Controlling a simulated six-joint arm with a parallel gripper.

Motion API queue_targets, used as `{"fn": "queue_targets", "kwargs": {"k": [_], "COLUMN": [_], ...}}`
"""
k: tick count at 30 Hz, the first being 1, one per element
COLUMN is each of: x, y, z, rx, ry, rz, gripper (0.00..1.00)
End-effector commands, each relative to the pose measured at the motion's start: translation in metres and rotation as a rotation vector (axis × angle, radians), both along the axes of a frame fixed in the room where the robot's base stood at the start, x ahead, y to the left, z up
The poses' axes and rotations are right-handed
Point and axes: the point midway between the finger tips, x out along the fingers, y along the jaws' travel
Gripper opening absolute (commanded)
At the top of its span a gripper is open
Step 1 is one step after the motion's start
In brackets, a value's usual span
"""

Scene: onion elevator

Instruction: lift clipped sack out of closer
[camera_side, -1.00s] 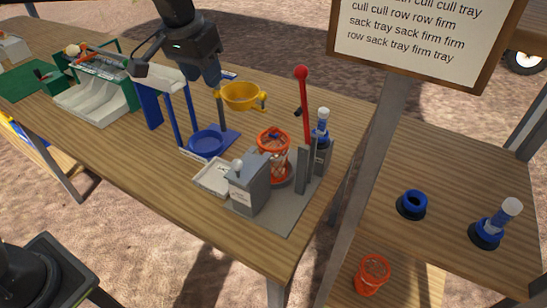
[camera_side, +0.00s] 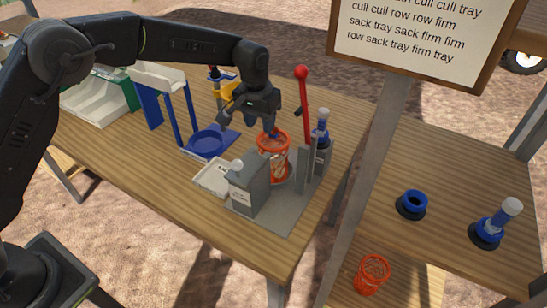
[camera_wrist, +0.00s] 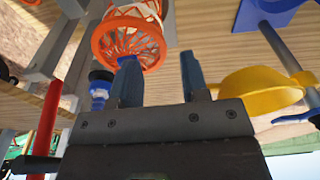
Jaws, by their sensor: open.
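The sack is orange mesh with an orange rim (camera_side: 274,170) and stands upright in the closer, between its grey box (camera_side: 249,188) and grey posts. In the wrist view the sack's orange rim (camera_wrist: 128,42) lies just beyond the fingertips, toward the left finger. My gripper (camera_side: 271,128) is above the sack's top, pointing down, with nothing visible between its fingers. In the wrist view my gripper (camera_wrist: 160,62) has its two blue-grey fingers apart. Whether a finger touches the rim cannot be told. The clip on the sack is not clear.
The closer's red lever (camera_side: 304,105) stands upright right of the sack, beside a blue bottle-like part (camera_side: 320,132). Another orange basket (camera_side: 372,273) sits on the lower right shelf.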

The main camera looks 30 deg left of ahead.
Motion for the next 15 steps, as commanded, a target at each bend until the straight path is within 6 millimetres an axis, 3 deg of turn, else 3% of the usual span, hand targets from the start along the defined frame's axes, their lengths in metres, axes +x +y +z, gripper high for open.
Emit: {"fn": "queue_targets", "kwargs": {"k": [7, 15], "x": [0.001, 0.003], "y": [0.0, -0.001], "z": [-0.019, -0.055], "rx": [0.0, 0.0], "ry": [0.001, 0.001], "rz": [0.0, 0.0], "gripper": [0.41, 0.41]}}
